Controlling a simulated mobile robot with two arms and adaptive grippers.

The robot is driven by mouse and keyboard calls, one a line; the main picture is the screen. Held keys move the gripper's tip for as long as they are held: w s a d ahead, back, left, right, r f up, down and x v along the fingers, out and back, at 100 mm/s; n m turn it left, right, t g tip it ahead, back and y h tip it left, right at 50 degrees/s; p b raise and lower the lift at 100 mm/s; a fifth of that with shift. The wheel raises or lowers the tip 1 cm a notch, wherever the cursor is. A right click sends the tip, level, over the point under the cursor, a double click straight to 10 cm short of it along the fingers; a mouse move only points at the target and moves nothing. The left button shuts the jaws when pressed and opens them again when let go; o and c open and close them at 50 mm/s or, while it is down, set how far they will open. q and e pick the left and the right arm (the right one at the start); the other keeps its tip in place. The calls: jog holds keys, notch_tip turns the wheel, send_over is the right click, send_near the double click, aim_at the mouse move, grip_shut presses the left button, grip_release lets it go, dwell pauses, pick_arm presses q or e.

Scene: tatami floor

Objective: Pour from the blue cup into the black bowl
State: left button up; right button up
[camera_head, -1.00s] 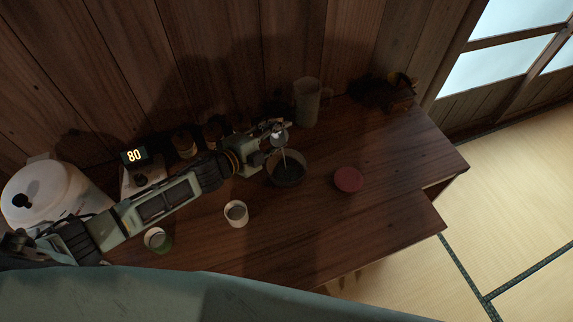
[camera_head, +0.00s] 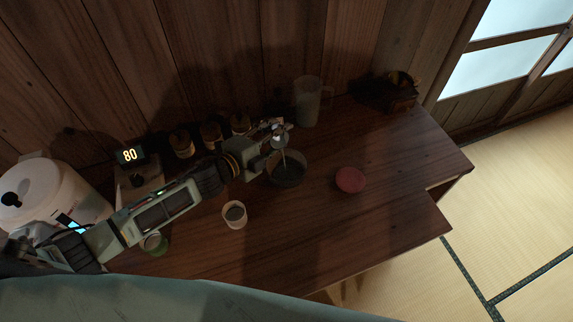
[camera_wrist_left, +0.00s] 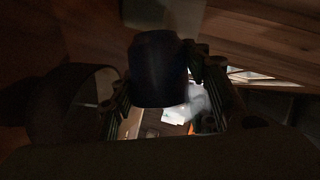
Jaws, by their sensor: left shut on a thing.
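My left gripper (camera_head: 273,134) is shut on the blue cup, just above and behind the black bowl. In the left wrist view the cup (camera_wrist_left: 158,70) shows dark blue between the fingers. In the head view the cup (camera_head: 279,141) is small, dim and looks tilted, partly hidden by the gripper. A thin pale line, like a stream, runs from it down into the black bowl (camera_head: 302,176). The bowl stands on the wooden counter, and its inside is dark. My right gripper is not in view.
A white cup (camera_head: 234,222) and a green cup (camera_head: 155,245) stand in front of my left arm. A red disc (camera_head: 350,180) lies right of the bowl. A pitcher (camera_head: 306,103) and several jars (camera_head: 181,144) line the back wall. The counter's front right is clear.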

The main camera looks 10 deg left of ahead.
pick_arm(q)
jog(key=shift+s+d+r+m+t+b, duration=0.15)
jog(key=shift+s+d+m+t+b, duration=0.45)
jog(key=shift+b, duration=0.45)
dwell(0.4)
jog(key=shift+s+d+r+m+t+b, duration=0.1)
jog(key=shift+s+d+m+t+b, duration=0.1)
jog(key=shift+m+b, duration=0.55)
jog(key=shift+s+d+r+m+t+b, duration=0.1)
jog(key=shift+s+m+t+b, duration=0.2)
jog(key=shift+b, duration=0.7)
dwell(0.4)
